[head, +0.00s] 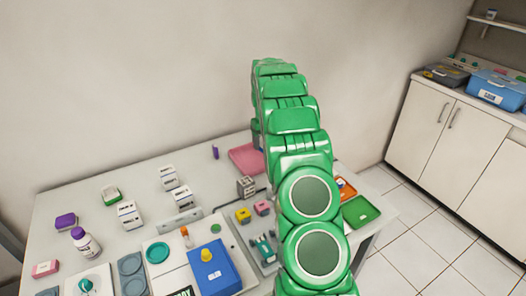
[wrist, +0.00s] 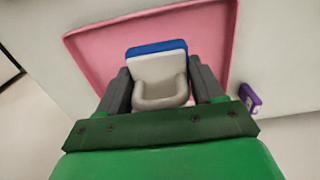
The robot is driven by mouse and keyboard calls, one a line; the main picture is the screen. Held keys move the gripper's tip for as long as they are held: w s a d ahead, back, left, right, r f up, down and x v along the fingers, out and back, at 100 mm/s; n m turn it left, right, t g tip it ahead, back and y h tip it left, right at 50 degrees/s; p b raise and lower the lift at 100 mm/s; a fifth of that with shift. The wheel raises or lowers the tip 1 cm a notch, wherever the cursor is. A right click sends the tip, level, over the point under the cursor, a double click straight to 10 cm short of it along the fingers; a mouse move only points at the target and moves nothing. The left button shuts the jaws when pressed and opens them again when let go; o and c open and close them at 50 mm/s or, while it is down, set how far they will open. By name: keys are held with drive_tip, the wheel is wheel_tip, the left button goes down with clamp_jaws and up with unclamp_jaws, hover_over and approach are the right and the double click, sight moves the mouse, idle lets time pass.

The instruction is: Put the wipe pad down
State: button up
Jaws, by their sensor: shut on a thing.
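The wipe pad (wrist: 157,66), a white block with a blue layer on its far face, is between the two dark fingers of my gripper (wrist: 158,76) in the wrist view. The fingers are shut on its sides. A pale grey, rounded piece sits at its near end. The pad shows over a pink tray (wrist: 92,55), and I cannot tell whether it touches the tray. In the head view the pink tray (head: 246,159) lies at the table's back edge. My green arm hides the gripper and the pad there.
A small purple item (wrist: 250,98) stands right of the tray in the wrist view. In the head view a grey block (head: 245,187), white boxes (head: 129,214) and a blue box (head: 213,270) crowd the table (head: 75,195). A green tray (head: 361,211) lies at the right edge.

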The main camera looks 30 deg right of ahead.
hover_over(263, 156)
drive_tip(key=shift+s+a+f, duration=0.1)
drive_tip(key=shift+s+f, duration=0.1)
drive_tip(key=shift+f, duration=0.85)
drive_tip(key=shift+s+a+f, duration=0.1)
drive_tip(key=shift+s+f, duration=0.1)
drive_tip(key=shift+f, duration=0.8)
drive_tip(key=shift+f, duration=0.1)
drive_tip(key=shift+w+d+f, duration=0.1)
drive_tip(key=shift+w+f, duration=0.05)
drive_tip(key=shift+w, duration=0.05)
drive_tip(key=shift+w+f, duration=0.1)
drive_tip(key=shift+f, duration=1.6)
drive_tip(key=o, duration=1)
drive_tip(key=shift+f, duration=0.1)
